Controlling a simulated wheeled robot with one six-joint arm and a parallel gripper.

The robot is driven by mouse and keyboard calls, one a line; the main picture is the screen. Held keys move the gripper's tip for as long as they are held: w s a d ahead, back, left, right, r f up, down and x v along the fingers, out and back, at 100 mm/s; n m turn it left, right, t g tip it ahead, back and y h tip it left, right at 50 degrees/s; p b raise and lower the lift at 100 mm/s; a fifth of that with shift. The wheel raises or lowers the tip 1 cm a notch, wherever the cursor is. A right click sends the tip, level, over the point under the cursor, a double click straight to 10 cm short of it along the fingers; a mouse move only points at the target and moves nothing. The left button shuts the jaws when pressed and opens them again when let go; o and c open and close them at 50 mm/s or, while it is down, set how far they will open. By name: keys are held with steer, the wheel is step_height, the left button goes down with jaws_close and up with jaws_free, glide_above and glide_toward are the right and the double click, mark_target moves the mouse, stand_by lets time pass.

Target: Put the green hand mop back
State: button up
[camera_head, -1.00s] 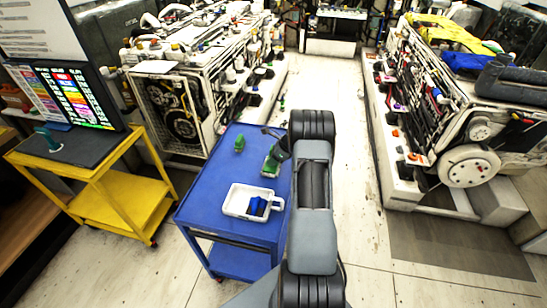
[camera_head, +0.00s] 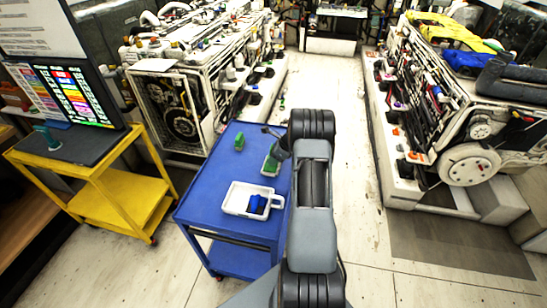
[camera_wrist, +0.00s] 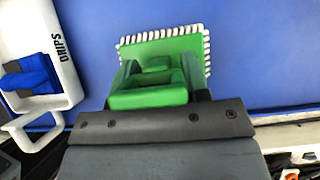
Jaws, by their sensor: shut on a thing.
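The green hand mop (camera_wrist: 185,47) has a green handle and base with a white bristle fringe. In the wrist view it sits upper centre, in front of my gripper (camera_wrist: 155,99), which is shut on its handle. In the head view the mop (camera_head: 270,166) shows at the right side of the blue cart (camera_head: 200,192), partly hidden by my gripper (camera_head: 280,149). It is over or on the cart top; I cannot tell whether it touches.
A white tray (camera_head: 233,206) marked "DRIPS" holds a blue item (camera_head: 257,204) near the cart's front. A small green object (camera_head: 239,142) stands farther back on the cart. A yellow cart (camera_head: 125,195) is at left. Engines stand behind and at right.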

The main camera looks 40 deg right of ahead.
steer(key=shift+f, duration=0.2)
steer(key=o, duration=1.2)
steer(key=b+v, duration=0.2)
steer(key=v, duration=1.1)
steer(key=shift+s+d+r, duration=0.15)
steer(key=shift+d+r, duration=0.05)
steer(key=shift+r, duration=0.15)
steer(key=shift+s, duration=0.1)
